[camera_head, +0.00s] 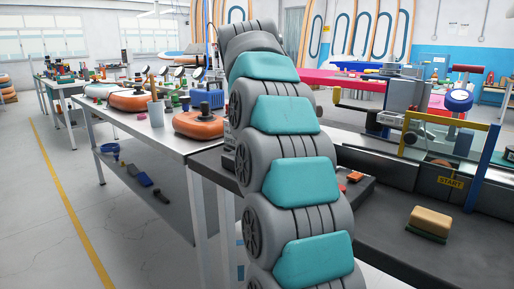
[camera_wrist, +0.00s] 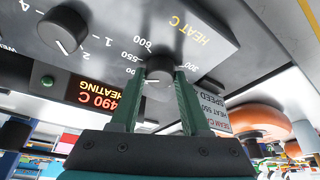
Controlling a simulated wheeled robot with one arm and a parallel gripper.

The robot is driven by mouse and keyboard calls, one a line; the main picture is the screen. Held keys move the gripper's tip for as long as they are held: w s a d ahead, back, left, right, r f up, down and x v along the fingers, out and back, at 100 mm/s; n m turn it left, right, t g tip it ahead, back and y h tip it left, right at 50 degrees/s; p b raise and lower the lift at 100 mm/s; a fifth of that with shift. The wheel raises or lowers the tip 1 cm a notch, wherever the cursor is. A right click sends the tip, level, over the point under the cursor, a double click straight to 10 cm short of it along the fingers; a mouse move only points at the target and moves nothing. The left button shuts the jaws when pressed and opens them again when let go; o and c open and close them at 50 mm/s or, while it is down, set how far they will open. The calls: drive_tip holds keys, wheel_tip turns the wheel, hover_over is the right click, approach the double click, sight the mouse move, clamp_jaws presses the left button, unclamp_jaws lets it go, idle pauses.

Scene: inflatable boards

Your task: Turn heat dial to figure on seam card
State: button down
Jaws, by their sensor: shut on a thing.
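In the wrist view, which is upside down, the round dark heat dial (camera_wrist: 158,64) sits on a grey panel beside the words HEAT C. My gripper (camera_wrist: 160,74) is shut on this dial, one green finger on each side. Printed figures, including 300, 550 and 600, ring the dial; its pointer mark is hard to read. A red-lit display (camera_wrist: 98,94) reads 490 C HEATING. The white seam card (camera_wrist: 222,114) is partly behind the right finger; its heat line looks like 550 but is small. In the head view my arm hides the gripper and dial.
A second dark knob (camera_wrist: 62,30) with small numerals and a green button (camera_wrist: 47,81) are on the same panel. In the head view, a bench (camera_head: 400,226) holds a tan-and-green block (camera_head: 430,224), and a blue post (camera_head: 482,168) stands at right.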

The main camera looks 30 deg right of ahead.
drive_tip(key=m+g, duration=0.1)
drive_tip(key=m, duration=0.2)
drive_tip(key=shift+w+h, duration=0.1)
drive_tip(key=shift+h, duration=0.3)
drive_tip(key=shift+m+g+p, duration=0.3)
drive_tip(key=shift+m+p, duration=0.3)
drive_tip(key=shift+m, duration=0.1)
